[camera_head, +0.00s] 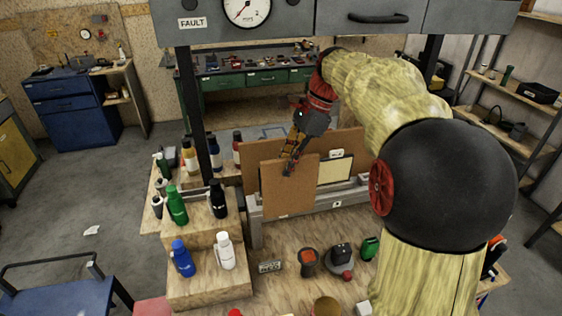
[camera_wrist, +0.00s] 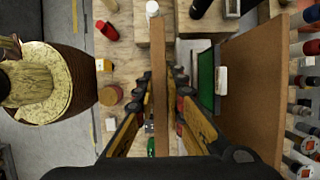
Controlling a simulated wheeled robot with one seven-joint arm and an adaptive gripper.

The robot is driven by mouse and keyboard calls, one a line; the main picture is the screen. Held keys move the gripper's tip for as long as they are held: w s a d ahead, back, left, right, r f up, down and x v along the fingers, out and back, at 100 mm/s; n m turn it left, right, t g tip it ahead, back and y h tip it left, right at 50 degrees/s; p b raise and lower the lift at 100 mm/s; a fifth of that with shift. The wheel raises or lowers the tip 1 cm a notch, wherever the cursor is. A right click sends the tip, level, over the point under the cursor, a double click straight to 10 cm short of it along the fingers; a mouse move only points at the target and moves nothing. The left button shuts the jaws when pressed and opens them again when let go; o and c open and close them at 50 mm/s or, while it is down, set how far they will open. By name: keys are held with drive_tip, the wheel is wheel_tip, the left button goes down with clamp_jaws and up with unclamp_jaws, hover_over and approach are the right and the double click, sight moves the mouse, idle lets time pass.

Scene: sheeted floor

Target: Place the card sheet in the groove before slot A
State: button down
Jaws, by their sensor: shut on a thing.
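My gripper (camera_head: 289,168) is shut on a brown card sheet (camera_head: 290,193) near its top edge. In the wrist view the card sheet (camera_wrist: 160,85) shows edge-on between the fingers (camera_wrist: 161,78). The sheet stands roughly upright at the left part of a grey rack (camera_head: 340,200). I cannot tell whether its lower edge sits in a groove or hangs in front. Behind it are a cream-faced sheet (camera_head: 335,171) and a larger brown board (camera_head: 345,140) with a white label. In the wrist view the brown board (camera_wrist: 255,85) is apart, to the right. Slot A's mark is not readable.
Bottles, including a green one (camera_head: 177,206) and a white one (camera_head: 225,251), stand on wooden steps (camera_head: 209,288) left of the rack. A label block (camera_head: 270,267), a round dark item (camera_head: 308,262) and other small things lie on the bench in front.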

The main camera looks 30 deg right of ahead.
drive_tip(key=w+d+f+b, duration=0.1)
drive_tip(key=w+d+f, duration=0.1)
drive_tip(key=w, duration=0.4)
drive_tip(key=shift+w+f, duration=0.35)
drive_tip(key=shift+f, duration=0.55)
drive_tip(key=c, duration=2.1)
unclamp_jaws()
drive_tip(key=shift+c, duration=0.2)
drive_tip(key=s+d+r+p, duration=0.1)
drive_tip(key=s+d, duration=0.1)
drive_tip(key=d, duration=0.4)
drive_tip(key=s+d+r+p, duration=0.1)
drive_tip(key=d+r, duration=0.1)
drive_tip(key=d, duration=0.4)
drive_tip(key=shift+s+d+p, duration=0.3)
drive_tip(key=shift+s+p, duration=0.05)
drive_tip(key=shift+p, duration=0.05)
